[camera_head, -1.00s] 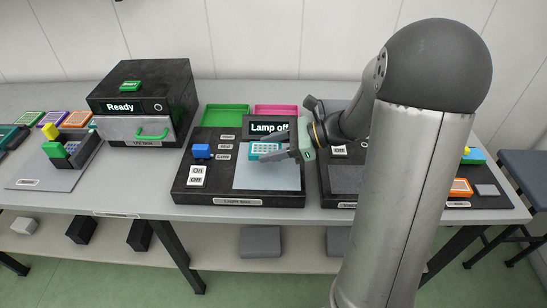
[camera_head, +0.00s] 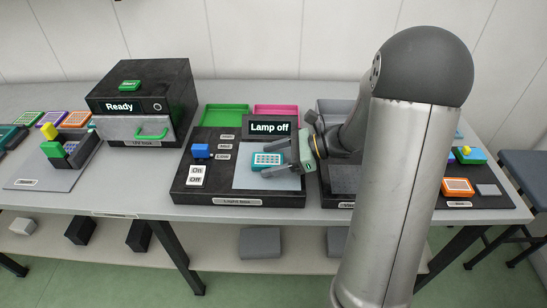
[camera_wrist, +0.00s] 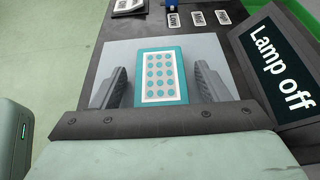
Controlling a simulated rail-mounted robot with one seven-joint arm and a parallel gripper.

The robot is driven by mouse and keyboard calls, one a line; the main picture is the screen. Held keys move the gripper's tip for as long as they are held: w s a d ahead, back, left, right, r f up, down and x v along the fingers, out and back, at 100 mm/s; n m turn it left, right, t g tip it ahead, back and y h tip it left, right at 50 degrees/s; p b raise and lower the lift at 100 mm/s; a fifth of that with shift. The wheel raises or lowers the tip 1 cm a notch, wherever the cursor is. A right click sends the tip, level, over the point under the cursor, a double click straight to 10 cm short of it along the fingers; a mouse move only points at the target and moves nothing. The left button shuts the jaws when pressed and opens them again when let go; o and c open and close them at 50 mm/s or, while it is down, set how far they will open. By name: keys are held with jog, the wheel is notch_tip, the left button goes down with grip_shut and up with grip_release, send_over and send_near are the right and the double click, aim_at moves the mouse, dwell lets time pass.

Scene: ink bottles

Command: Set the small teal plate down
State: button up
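The small teal plate (camera_head: 267,159), with a white face and rows of teal dots, appears to lie flat on the pale panel (camera_head: 243,180) of the light box. It also shows in the wrist view (camera_wrist: 160,77). My gripper (camera_head: 273,163) comes in from the right, low over the panel. In the wrist view its dark fingers (camera_wrist: 160,84) stand on both sides of the plate, with a narrow gap visible on each side. The gripper is open around the plate.
The light box's sign (camera_head: 270,128) reads "Lamp off". A blue block (camera_head: 201,151) and On/Off buttons (camera_head: 197,175) are at its left. Green (camera_head: 226,115) and pink (camera_head: 277,110) trays are behind. A dark box marked "Ready" (camera_head: 140,100) stands to the left.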

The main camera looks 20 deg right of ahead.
jog(key=shift+r, duration=0.3)
jog(key=v, duration=1.1)
jog(key=s+a+n+g, duration=0.1)
jog(key=s+a, duration=0.1)
jog(key=s+a+n+g+h, duration=0.1)
jog(key=a+n, duration=0.1)
jog(key=s+a+n+g+h, duration=0.1)
jog(key=s+a+n, duration=0.1)
jog(key=shift+s+f+g+p, duration=0.3)
jog(key=shift+f, duration=0.05)
jog(key=s+a+f+n+h, duration=0.1)
jog(key=s+n+h, duration=0.4)
jog(key=n, duration=0.3)
jog(key=s+a+f+n+h, duration=0.2)
jog(key=s+n+h, duration=0.3)
jog(key=s+n, duration=0.2)
jog(key=shift+s+n+h, duration=0.35)
jog(key=shift+n+h, duration=0.05)
jog(key=shift+n, duration=0.3)
